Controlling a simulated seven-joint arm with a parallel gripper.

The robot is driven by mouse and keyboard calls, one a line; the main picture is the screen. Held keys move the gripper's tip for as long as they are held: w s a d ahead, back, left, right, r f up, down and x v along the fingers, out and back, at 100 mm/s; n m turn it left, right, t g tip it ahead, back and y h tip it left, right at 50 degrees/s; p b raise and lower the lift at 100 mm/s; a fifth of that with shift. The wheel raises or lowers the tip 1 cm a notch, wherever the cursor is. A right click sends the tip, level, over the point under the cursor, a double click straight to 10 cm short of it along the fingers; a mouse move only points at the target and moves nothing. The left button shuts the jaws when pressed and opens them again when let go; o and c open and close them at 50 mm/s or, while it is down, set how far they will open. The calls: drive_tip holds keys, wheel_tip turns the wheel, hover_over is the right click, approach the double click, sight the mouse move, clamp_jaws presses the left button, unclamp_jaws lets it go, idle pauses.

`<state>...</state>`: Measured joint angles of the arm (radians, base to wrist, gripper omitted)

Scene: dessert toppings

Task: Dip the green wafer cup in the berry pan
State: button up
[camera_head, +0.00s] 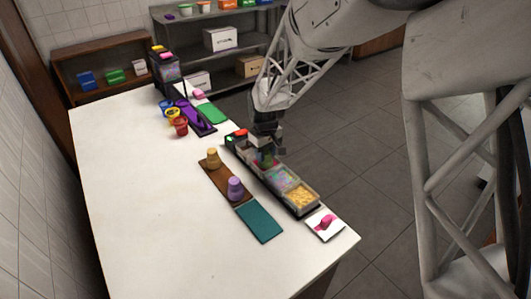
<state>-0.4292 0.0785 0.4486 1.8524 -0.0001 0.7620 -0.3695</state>
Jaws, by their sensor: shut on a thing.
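My gripper (265,146) is over the row of topping pans. It is shut on the green wafer cup (266,159), a small dark green shape just under the fingers. The cup is at one of the middle pans (252,160). I cannot tell whether it touches the topping in it. What this pan holds is mostly hidden by the cup and gripper, so I cannot be sure that it is the berry pan. Nearer along the row are a pan of mixed coloured bits (284,178) and a pan of yellow bits (300,196).
A brown tray (219,183) left of the pans bears a tan cup (212,158) and a purple cup (235,188). A teal mat (260,222) lies in front of it. A pink item (326,222) lies on a white card at the right edge. The table's left side is clear.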

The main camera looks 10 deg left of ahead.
drive_tip(key=shift+r, duration=0.95)
drive_tip(key=shift+r, duration=1)
drive_tip(key=shift+r, duration=0.15)
idle(0.6)
drive_tip(key=shift+r, duration=2.2)
drive_tip(key=shift+s, duration=0.1)
